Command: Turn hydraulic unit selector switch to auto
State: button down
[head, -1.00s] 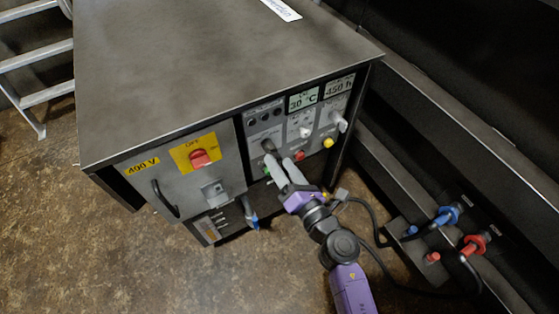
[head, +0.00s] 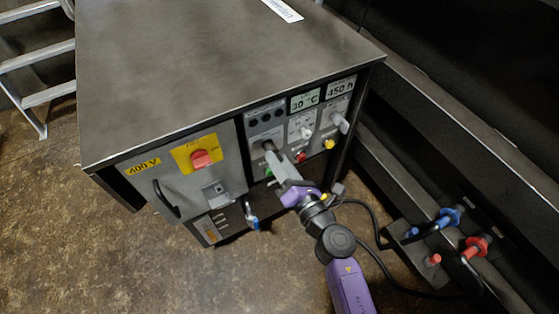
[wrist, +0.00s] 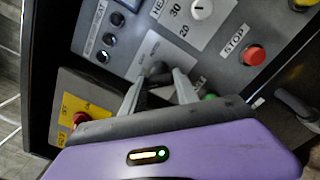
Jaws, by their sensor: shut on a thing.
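The hydraulic unit (head: 215,75) is a grey metal cabinet with a control panel on its front. The selector switch is a dark knob (head: 268,146) on the panel's lower left, left of the red stop button. My gripper (head: 276,160) reaches it from below and is shut on it. In the wrist view the dark knob (wrist: 158,71) sits between the two finger tips (wrist: 157,80). The label around the switch is partly covered, so I cannot read its positions.
A red stop button (head: 301,157), a green button (head: 268,171), a white dial (head: 305,132), a grey lever switch (head: 341,123) and a yellow button (head: 329,144) are close by. A red main switch (head: 201,159) is at left. Hoses with blue (head: 449,216) and red couplings (head: 476,245) stand at right.

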jog(key=shift+m, duration=0.3)
jog(key=m+p, duration=0.9)
jog(key=m, duration=0.8)
jog(key=shift+p, duration=0.4)
jog(key=c, duration=0.9)
grip_release()
jog(key=shift+s+d, duration=0.1)
